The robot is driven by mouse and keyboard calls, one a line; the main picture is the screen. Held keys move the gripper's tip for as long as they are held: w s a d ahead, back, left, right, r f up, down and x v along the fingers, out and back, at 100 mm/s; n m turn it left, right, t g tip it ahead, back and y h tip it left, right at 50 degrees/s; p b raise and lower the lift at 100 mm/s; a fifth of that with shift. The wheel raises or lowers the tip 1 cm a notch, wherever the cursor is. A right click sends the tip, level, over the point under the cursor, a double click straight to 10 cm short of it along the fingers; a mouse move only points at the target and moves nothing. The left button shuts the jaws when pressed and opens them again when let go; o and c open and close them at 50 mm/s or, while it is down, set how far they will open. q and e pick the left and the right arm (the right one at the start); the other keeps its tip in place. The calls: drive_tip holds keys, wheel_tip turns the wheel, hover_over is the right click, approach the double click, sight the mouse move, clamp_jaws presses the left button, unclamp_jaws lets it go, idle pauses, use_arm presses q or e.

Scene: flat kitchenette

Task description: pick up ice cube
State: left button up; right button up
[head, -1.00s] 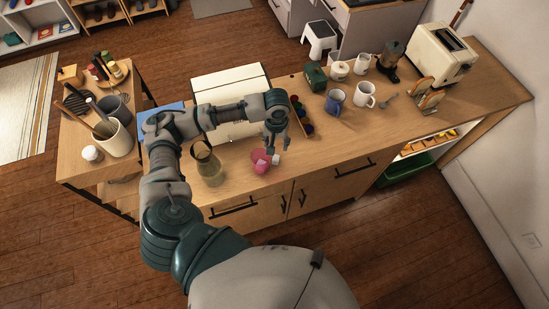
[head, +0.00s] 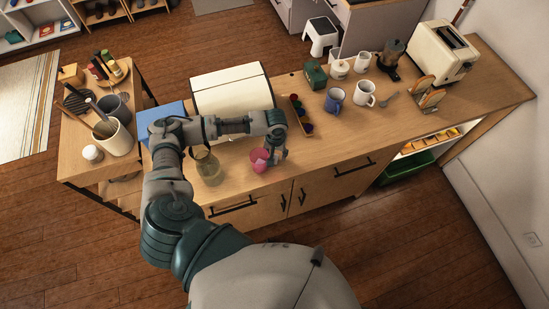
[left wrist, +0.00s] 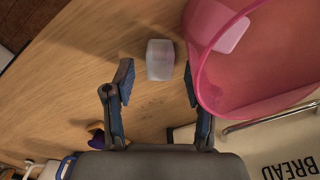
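A small clear whitish ice cube (left wrist: 160,60) sits on the wooden counter in the left wrist view, just beyond and between my left gripper's fingertips (left wrist: 157,80). The fingers are spread apart and do not touch it. A see-through pink cup (left wrist: 262,70) stands right beside the right finger, with a paler cube-like piece (left wrist: 232,36) showing in it. In the head view my left gripper (head: 278,156) is low over the counter, just right of the pink cup (head: 258,158); it mostly hides the loose cube there. My right gripper is not in view.
A glass carafe (head: 208,167) stands left of the cup. The white bread box (head: 232,90) is behind my arm. A tray of small coloured items (head: 301,114) and mugs (head: 364,93) are to the right. The counter front right of the gripper is clear.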

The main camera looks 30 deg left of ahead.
use_arm(q)
drive_tip(key=shift+d+r, duration=0.1)
drive_tip(key=shift+d, duration=0.05)
drive_tip(key=c, duration=0.9)
drive_tip(key=shift+a, duration=0.2)
clamp_jaws()
drive_tip(key=shift+r, duration=0.3)
wheel_tip(320, 180, up, 17)
drive_tip(key=shift+r, duration=0.2)
drive_tip(key=shift+d+f, duration=0.1)
